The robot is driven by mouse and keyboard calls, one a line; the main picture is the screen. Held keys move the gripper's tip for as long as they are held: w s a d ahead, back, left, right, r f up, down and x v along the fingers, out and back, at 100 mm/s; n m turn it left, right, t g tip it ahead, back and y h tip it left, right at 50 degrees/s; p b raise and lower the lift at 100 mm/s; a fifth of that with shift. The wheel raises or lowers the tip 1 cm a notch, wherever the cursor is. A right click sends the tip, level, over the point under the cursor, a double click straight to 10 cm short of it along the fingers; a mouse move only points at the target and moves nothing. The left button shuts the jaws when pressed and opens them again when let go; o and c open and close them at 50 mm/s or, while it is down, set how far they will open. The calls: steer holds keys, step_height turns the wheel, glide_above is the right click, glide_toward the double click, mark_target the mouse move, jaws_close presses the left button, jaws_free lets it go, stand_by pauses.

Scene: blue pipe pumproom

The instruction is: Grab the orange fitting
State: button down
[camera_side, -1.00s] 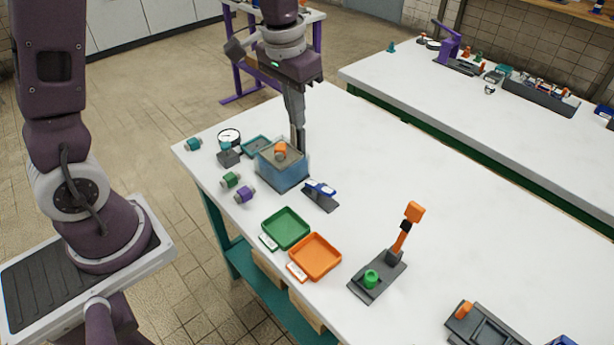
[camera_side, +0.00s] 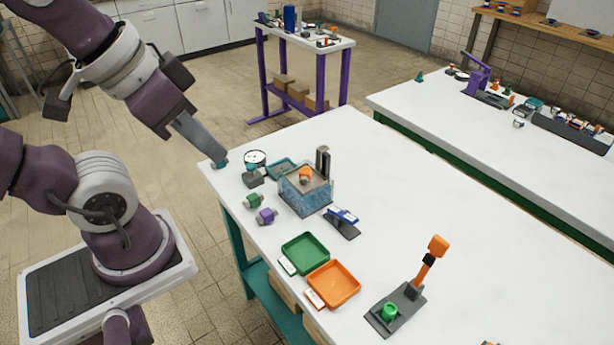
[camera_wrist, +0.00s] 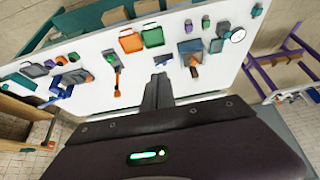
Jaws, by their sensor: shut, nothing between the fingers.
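The orange fitting (camera_side: 305,174) sits on top of the blue box (camera_side: 303,198) near the left end of the white table. My gripper (camera_side: 217,158) is shut and empty. In the side view it is left of the box, and its tip overlaps the teal fitting (camera_side: 220,164) at the table edge. In the wrist view the shut fingers (camera_wrist: 158,78) are well apart from the teal fitting (camera_wrist: 257,11). The orange fitting also shows in the wrist view (camera_wrist: 193,61), to the right of the fingers.
A gauge (camera_side: 255,157), a green fitting (camera_side: 254,201) and a purple fitting (camera_side: 266,216) stand left of the box. A dark upright post (camera_side: 323,162) rises behind it. Green (camera_side: 288,246) and orange (camera_side: 330,297) trays lie in front. The table's right side is mostly clear.

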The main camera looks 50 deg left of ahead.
mark_target(305, 170)
steer(key=c, duration=2.1)
jaws_free()
steer(key=o, duration=0.7)
steer(key=w+a+f+m+g+y, duration=0.55)
steer(key=a+f+m+y, duration=0.45)
steer(key=a, duration=0.3)
steer(key=w+d+f+m+t, duration=0.1)
steer(key=w+f+m+t, duration=0.2)
steer(key=w+f+m, duration=0.1)
steer(key=w+d+f+m+t, duration=0.2)
steer(key=w+f+m+t, duration=0.1)
steer(key=w+m, duration=0.3)
steer(key=w+d+f+m+t, duration=0.2)
steer(key=w+f+m+t, duration=0.1)
steer(key=m, duration=0.4)
steer(key=shift+w+d+f+t, duration=0.15)
steer(key=shift+w+f, duration=0.3)
steer(key=shift+f, duration=0.25)
steer(key=shift+w+f+t, duration=0.1)
steer(key=shift+w+f, duration=0.35)
steer(key=shift+f, duration=0.2)
steer(key=x, duration=0.6)
steer(key=shift+w+f, duration=0.2)
steer(key=shift+f, duration=0.15)
